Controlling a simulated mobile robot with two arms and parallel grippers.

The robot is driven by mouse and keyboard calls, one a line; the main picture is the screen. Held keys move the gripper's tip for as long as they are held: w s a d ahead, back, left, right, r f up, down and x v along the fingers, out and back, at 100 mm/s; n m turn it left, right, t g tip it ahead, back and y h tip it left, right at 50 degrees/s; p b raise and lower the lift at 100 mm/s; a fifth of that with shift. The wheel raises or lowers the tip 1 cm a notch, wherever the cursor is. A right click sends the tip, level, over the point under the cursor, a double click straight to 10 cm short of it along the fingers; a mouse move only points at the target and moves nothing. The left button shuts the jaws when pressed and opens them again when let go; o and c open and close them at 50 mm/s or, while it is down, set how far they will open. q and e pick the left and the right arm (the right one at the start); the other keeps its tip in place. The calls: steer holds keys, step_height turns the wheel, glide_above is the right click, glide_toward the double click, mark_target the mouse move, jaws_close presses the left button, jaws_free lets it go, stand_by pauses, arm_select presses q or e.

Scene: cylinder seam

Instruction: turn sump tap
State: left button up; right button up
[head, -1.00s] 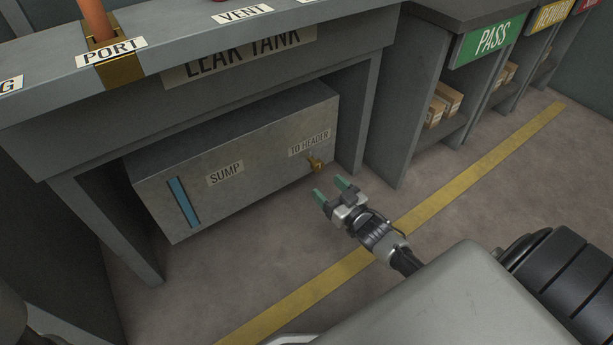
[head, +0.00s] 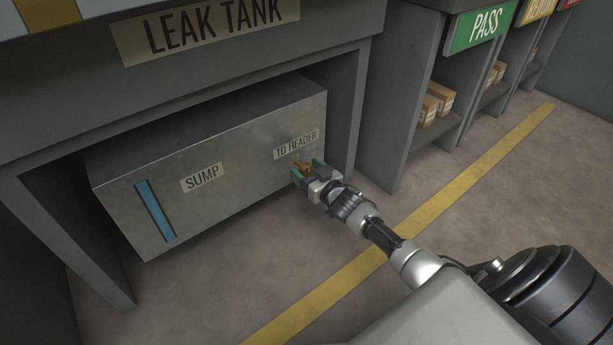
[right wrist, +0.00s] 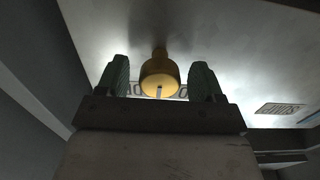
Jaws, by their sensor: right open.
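The sump tap (head: 303,165) is a small brass fitting on the front of the grey sump tank (head: 235,150), just below the "TO HEADER" label (head: 296,145). In the right wrist view the tap (right wrist: 159,76) is a round brass knob with a pale mark on its face. My right gripper (head: 308,169) is open at the tap, with its green fingers on either side of it. In the right wrist view a gap shows between the knob and each finger. My left gripper is not in view.
The sump tank sits under the leak tank bench (head: 340,45), whose right leg (head: 352,125) stands close beside my right gripper. Shelves with boxes (head: 437,100) stand to the right. A yellow floor line (head: 440,205) crosses open floor.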

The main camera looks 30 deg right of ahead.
steer(key=shift+w, duration=0.2)
steer(key=c, duration=0.9)
